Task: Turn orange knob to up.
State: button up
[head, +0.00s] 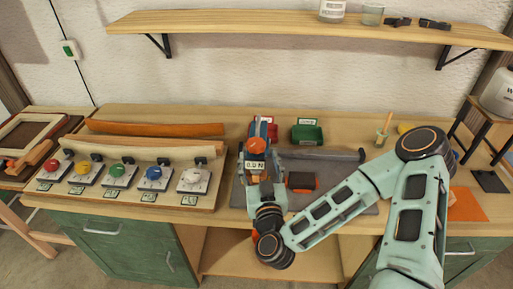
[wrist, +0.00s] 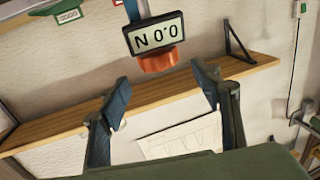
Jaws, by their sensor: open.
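A row of round knobs on pale square plates sits on a slanted board at the left of the bench in the head view. The second from the left is the orange knob (head: 82,169), which looks yellow-orange. Its pointing direction is too small to tell. My gripper (head: 259,160) is well to the right of the knobs, pointing towards the wall, open and empty. In the wrist view the parted fingers of my gripper (wrist: 160,74) show, with no knob in view.
A display reading 0.0 N (head: 255,165) with an orange top is close beyond my fingers. Other knobs, red (head: 54,166) and green (head: 117,170), flank the orange one. A curved wooden lath (head: 155,129) lies behind them. Red and green bins (head: 307,134) stand behind my gripper.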

aim_at(257, 148)
jog(key=w, duration=0.2)
jog(key=w+p, duration=0.1)
jog(key=w, duration=0.2)
jog(key=w+a, duration=0.1)
jog(key=w, duration=0.1)
jog(key=shift+w, duration=0.15)
jog(key=shift+a, duration=0.1)
jog(key=shift+c, duration=0.3)
jog(key=c, duration=1.1)
